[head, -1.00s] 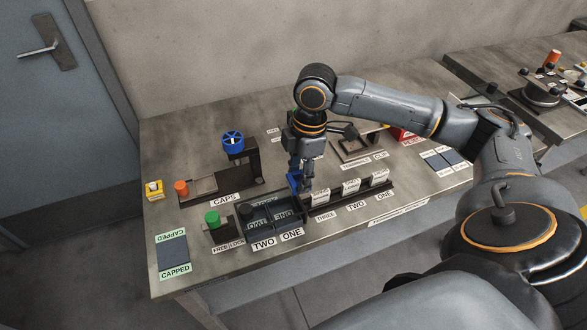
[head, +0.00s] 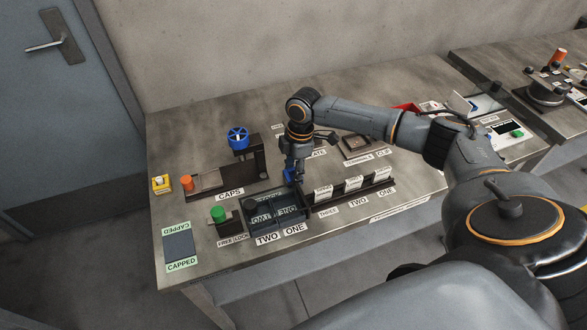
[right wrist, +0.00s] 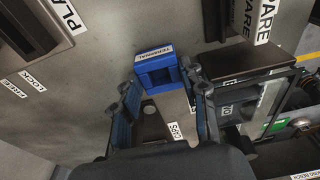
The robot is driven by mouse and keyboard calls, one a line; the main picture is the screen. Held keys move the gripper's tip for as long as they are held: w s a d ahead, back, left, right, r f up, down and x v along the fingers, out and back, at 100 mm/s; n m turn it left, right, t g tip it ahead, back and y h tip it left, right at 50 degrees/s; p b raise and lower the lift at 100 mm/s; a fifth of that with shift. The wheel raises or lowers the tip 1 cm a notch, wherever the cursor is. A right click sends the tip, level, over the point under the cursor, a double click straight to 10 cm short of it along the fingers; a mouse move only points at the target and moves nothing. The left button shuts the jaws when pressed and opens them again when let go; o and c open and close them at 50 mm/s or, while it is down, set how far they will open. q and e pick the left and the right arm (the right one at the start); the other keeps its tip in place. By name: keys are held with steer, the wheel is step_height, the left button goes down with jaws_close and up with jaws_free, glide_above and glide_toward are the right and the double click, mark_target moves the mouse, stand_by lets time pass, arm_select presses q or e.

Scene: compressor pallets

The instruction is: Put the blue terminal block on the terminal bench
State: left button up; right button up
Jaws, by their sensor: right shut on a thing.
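The blue terminal block (right wrist: 157,71) has a white TERMINAL label and shows between the two finger tips in the right wrist view. In the head view it is a small blue piece (head: 288,175), partly hidden by the fingers. My right gripper (head: 291,178) points down and is shut on the block, near the back right corner of the dark tray marked TWO and ONE. Its fingers also show in the right wrist view (right wrist: 163,85). I cannot tell which surface is the terminal bench; a label ending in BENCH is cut off in the wrist view. My left gripper is out of view.
The dark tray (head: 250,220) and a rack (head: 350,193) with white cards stand close to the gripper. Another bench (head: 480,50) stands at the far right.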

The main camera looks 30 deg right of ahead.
steer(key=shift+f, duration=0.1)
steer(key=o, duration=0.9)
steer(key=shift+c, duration=0.2)
step_height(320, 180, up, 12)
steer(key=d+b, duration=0.1)
steer(key=shift+s+d, duration=0.15)
steer(key=shift+d, duration=0.05)
